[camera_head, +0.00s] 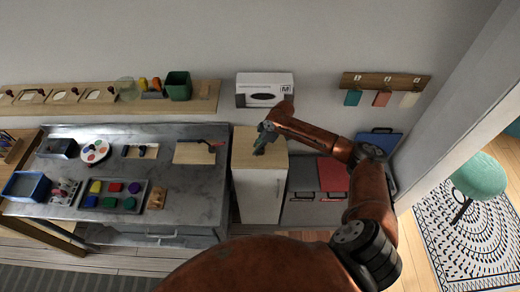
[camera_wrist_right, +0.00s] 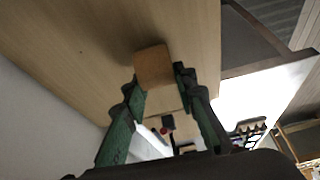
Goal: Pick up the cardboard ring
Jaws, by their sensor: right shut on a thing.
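My right gripper (camera_head: 262,142) is over the light wood top of the narrow white cabinet (camera_head: 259,195) in the head view. In the right wrist view its green fingers (camera_wrist_right: 158,88) are shut on a brown, cardboard-coloured piece (camera_wrist_right: 153,66), which I take to be the cardboard ring. It shows as a plain block-like side, so its opening cannot be seen. It is close to the wood surface; I cannot tell if it touches it. In the head view the gripper hides the ring. My left gripper is not in view.
A white glove box (camera_head: 264,90) stands behind the cabinet at the wall. To the left is a grey worktop (camera_head: 190,195) with a tray of coloured blocks (camera_head: 113,196). To the right are grey bins (camera_head: 300,205) and a red panel (camera_head: 333,174).

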